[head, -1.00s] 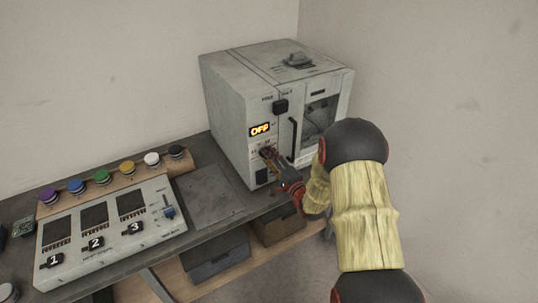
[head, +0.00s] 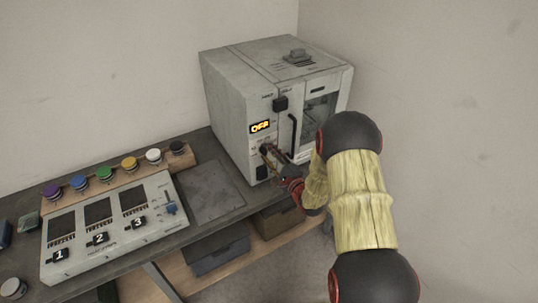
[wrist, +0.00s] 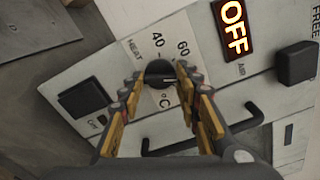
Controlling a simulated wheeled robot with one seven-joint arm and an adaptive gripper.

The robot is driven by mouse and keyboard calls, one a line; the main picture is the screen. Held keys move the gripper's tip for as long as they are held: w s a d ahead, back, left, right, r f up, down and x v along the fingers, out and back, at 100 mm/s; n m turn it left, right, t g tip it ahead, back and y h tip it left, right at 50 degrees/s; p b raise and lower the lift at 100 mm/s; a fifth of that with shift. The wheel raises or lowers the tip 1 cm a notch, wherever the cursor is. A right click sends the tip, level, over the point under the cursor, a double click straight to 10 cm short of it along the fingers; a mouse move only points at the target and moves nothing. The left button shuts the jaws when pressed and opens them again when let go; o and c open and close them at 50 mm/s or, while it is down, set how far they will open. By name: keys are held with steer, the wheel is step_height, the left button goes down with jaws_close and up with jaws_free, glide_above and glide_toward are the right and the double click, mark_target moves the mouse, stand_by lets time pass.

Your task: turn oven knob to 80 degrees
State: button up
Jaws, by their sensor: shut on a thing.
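The oven (head: 236,110) is a pale grey box at the back of the bench. Its display (head: 260,127) reads OFF, also in the wrist view (wrist: 233,28). The dark round heat knob (wrist: 160,70) sits below the display on a white dial plate marked 40, 60 and °C. My gripper (wrist: 160,83) is shut on the knob, one yellow-and-grey finger on each side. The plate's other numbers and most of the knob's lower side are hidden by the fingers. In the head view the gripper (head: 268,153) reaches the panel from the lower right and covers most of the knob.
A dark door handle (head: 292,136) is right of the panel, close to my gripper. A dark switch (wrist: 86,95) sits beside the dial. A control box (head: 110,228) and coloured buttons stand left on the bench.

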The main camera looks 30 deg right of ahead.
steer(key=o, duration=1.1)
steer(key=shift+o, duration=0.3)
steer(key=s, duration=1.2)
steer(key=shift+d, duration=0.25)
